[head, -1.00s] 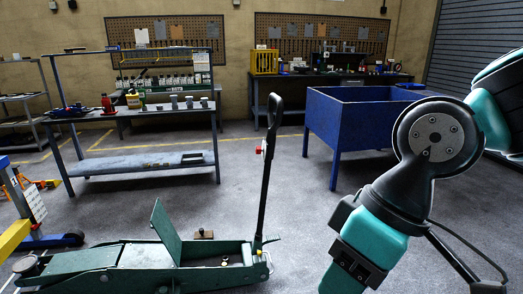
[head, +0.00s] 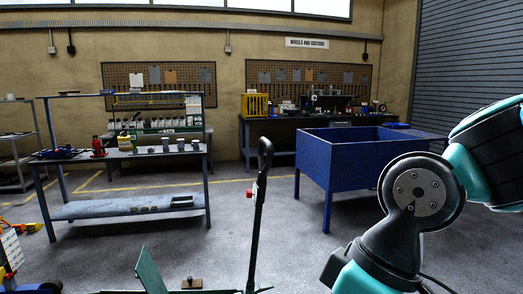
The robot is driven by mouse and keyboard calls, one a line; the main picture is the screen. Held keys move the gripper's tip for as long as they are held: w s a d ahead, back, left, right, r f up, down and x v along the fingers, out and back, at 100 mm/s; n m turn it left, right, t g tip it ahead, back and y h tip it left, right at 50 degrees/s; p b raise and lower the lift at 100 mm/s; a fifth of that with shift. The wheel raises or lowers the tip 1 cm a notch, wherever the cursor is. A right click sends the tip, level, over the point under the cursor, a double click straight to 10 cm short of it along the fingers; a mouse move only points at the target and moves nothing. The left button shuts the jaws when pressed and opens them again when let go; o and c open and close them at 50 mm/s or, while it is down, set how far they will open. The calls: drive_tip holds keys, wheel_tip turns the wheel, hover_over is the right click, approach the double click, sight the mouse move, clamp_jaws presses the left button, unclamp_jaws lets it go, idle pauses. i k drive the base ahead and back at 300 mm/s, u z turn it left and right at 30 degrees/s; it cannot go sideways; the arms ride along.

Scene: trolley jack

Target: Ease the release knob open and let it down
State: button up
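The trolley jack's green body shows only at the bottom edge of the head view, with a raised green plate (head: 151,272) tilted up. Its black handle (head: 256,222) stands nearly upright at the middle, with a loop grip at the top. A small red knob (head: 250,193) sits on the left side of the handle. The jack's saddle and most of its frame are below the picture. My arm fills the right side, apart from the handle in the picture. My gripper is not in view.
A blue bin on legs (head: 343,165) stands right of the handle. A metal workbench (head: 128,208) with cans and a red bottle jack (head: 98,146) stands at left. Open grey floor (head: 285,245) lies between handle and bin.

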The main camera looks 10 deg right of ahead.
sight(250, 194)
drive_tip(key=u, duration=0.5)
drive_tip(key=i, duration=2.4)
drive_tip(key=z, duration=0.05)
